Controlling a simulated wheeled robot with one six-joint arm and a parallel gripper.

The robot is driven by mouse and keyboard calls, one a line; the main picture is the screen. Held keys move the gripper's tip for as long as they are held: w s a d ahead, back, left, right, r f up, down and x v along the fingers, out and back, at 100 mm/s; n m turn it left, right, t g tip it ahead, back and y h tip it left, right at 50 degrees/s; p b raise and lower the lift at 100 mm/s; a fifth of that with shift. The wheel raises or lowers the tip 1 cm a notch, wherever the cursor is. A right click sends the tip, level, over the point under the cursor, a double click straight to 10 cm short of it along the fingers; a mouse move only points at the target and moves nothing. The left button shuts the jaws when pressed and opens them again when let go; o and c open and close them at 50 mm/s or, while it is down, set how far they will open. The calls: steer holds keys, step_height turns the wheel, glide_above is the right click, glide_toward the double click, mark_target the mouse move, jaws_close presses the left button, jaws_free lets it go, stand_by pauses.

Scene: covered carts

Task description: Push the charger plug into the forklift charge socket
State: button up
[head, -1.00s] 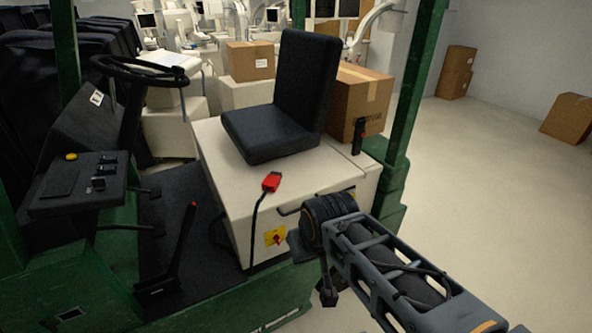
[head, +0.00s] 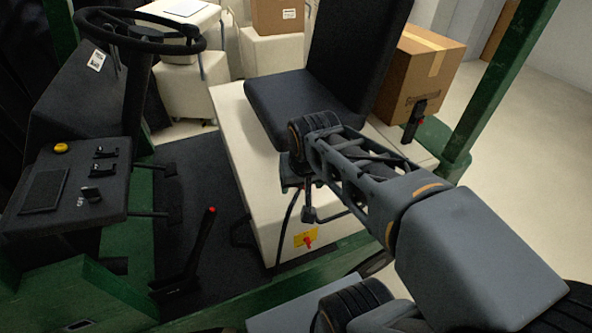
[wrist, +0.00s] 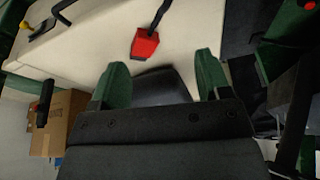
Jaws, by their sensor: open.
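The red charger plug (wrist: 145,43) lies on the cream seat base, its black cable running up and away in the wrist view. My gripper (wrist: 160,78) is open and empty, its green-tipped fingers spread, with the plug just beyond the gap between them and apart from them. In the head view my arm hides most or all of the plug; its black cable (head: 285,228) hangs down the front of the base. I cannot clearly identify the charge socket. A yellow plate with a red knob (head: 305,239) is on the base's front face.
The black seat (head: 290,105) stands close behind my gripper. A black upright handle (head: 414,121) and a cardboard box (head: 425,75) are to the right. The steering wheel (head: 140,29), control console (head: 75,180) and a red-tipped lever (head: 192,255) are to the left.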

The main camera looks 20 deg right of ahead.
steer(key=shift+o, duration=1.3)
steer(key=w+d+m+g, duration=0.1)
steer(key=w+d+m, duration=0.1)
steer(key=w, duration=0.4)
steer(key=shift+w+m, duration=0.25)
steer(key=shift+m, duration=0.15)
steer(key=w+d+f+m+g, duration=0.2)
steer(key=w+d+m, duration=0.2)
steer(key=w, duration=0.2)
steer(key=shift+h, duration=0.3)
steer(key=f, duration=0.2)
steer(key=w+f, duration=0.1)
steer(key=f, duration=0.2)
steer(key=d+f, duration=0.1)
steer(key=f, duration=0.1)
steer(key=shift+w+d+f+p, duration=0.1)
steer(key=shift+w+f+p, duration=0.05)
steer(key=shift+f+p, duration=0.25)
steer(key=shift+w+d+f+p, duration=0.15)
steer(key=shift+f+p, duration=0.2)
steer(key=shift+f, duration=1.2)
steer(key=shift+w+d+f+p, duration=0.1)
steer(key=shift+f+p, duration=0.25)
steer(key=shift+f, duration=1.15)
steer(key=c, duration=1.1)
steer(key=shift+c, duration=0.8)
steer(key=shift+r, duration=0.2)
